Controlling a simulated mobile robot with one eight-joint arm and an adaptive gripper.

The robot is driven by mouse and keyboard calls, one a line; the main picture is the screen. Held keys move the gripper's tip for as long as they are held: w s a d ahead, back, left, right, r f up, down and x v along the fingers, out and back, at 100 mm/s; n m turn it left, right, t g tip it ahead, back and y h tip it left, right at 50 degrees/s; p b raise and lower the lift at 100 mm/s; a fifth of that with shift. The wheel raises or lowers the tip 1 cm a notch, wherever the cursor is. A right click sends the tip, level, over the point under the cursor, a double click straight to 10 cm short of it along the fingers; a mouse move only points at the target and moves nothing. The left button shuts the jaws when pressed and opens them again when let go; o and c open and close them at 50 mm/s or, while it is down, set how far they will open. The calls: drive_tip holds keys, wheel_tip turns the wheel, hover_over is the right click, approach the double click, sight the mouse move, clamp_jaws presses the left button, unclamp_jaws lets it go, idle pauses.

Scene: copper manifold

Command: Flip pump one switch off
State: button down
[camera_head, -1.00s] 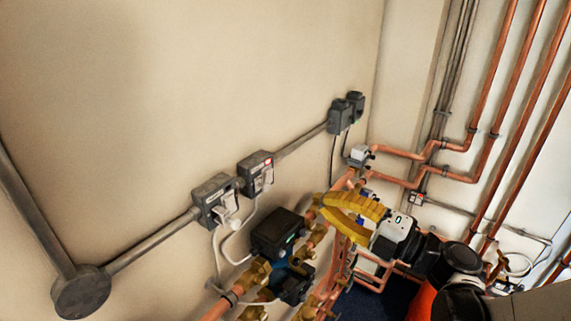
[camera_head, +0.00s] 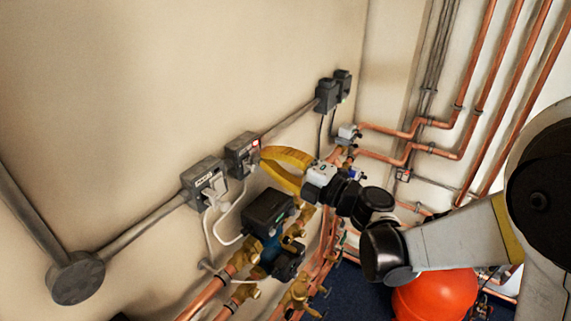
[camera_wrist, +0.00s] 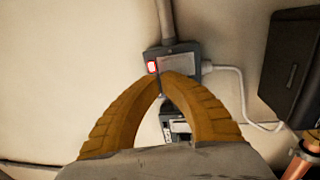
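Two grey switch boxes sit in line on the wall conduit. The upper switch box (camera_head: 238,154) has a lit red switch (camera_head: 256,143) and a white label. It also shows in the wrist view (camera_wrist: 183,62), with the red switch (camera_wrist: 152,67) at its left end. The lower switch box (camera_head: 202,172) has a printed label and a white plug; in the wrist view part of it (camera_wrist: 177,129) shows between my fingers. Which box is pump one I cannot read. My yellow gripper (camera_wrist: 168,76) is shut and empty, its tips just beside the red switch. Contact cannot be told.
A black pump controller (camera_head: 268,208) and brass valves (camera_head: 245,259) are below the boxes. White cables (camera_head: 229,237) hang under them. Copper pipes (camera_head: 410,130) run at the right. A red-orange vessel (camera_head: 436,296) stands below my arm. The wall above is clear.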

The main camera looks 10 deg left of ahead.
drive_tip(key=shift+w+a+r, duration=0.1)
drive_tip(key=shift+w+a, duration=0.15)
drive_tip(key=shift+a, duration=0.4)
drive_tip(key=shift+a, duration=0.1)
drive_tip(key=shift+w+a+b, duration=0.15)
drive_tip(key=shift+a+b, duration=0.2)
drive_tip(key=shift+b, duration=0.05)
drive_tip(key=shift+r, duration=0.1)
